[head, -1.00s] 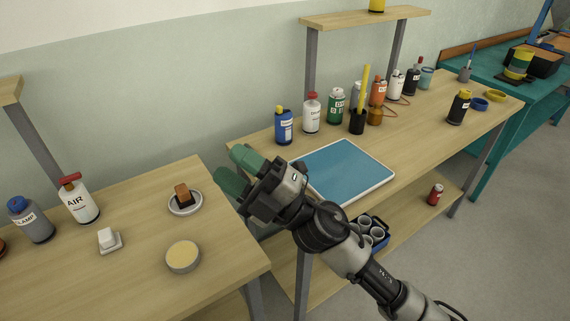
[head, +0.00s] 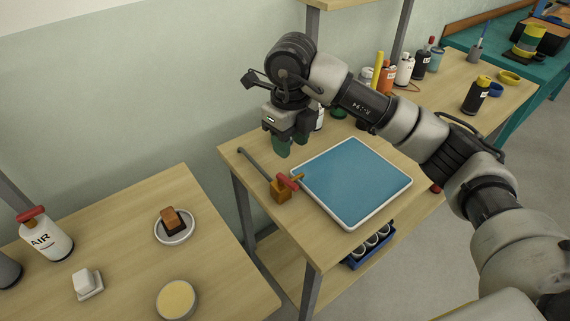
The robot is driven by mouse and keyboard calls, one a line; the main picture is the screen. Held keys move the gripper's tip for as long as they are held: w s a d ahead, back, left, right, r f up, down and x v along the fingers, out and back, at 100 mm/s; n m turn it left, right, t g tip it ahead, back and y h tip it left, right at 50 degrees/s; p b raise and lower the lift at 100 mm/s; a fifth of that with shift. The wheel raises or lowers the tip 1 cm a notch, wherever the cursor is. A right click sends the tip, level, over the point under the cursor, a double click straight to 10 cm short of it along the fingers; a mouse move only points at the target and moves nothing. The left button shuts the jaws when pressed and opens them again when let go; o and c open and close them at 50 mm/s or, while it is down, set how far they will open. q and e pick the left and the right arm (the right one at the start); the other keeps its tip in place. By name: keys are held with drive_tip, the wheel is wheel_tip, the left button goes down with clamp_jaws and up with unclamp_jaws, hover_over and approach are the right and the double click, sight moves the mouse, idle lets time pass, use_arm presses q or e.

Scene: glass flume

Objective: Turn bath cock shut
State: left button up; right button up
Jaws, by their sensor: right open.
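The cock is a small brass-coloured block (head: 280,196) with a red handle (head: 284,186) on top. It sits on the middle bench beside the left edge of a white-rimmed tray (head: 348,226) with a flat blue surface. A thin grey pipe (head: 254,164) runs from the cock toward the back left of the bench. The handle slants across the pipe's line. My right gripper (head: 281,145) is open, with green fingertips pointing down. It hangs above and behind the cock, apart from it. My left gripper is not in view.
Several bottles (head: 404,68) stand at the back of the bench, some hidden by my arm. The left table holds a white AIR bottle (head: 46,238), a dish with a brown block (head: 174,221), a white block (head: 87,283) and a round yellow-topped tin (head: 177,299). A gap separates the tables.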

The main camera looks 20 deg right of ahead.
sight(291, 182)
drive_tip(key=shift+s+f, duration=0.35)
drive_tip(key=shift+f, duration=0.25)
drive_tip(key=shift+s+f, duration=0.35)
drive_tip(key=shift+f, duration=0.2)
wheel_tip(291, 182, down, 4)
drive_tip(key=shift+w+r+p, duration=0.1)
drive_tip(key=shift+r+p, duration=0.15)
drive_tip(key=shift+p, duration=0.15)
wheel_tip(291, 182, down, 4)
drive_tip(key=shift+w+f, duration=0.1)
drive_tip(key=shift+c, duration=0.3)
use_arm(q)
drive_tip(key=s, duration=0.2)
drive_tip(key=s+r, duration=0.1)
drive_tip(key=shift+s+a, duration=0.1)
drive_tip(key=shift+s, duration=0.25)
use_arm(e)
clamp_jaws()
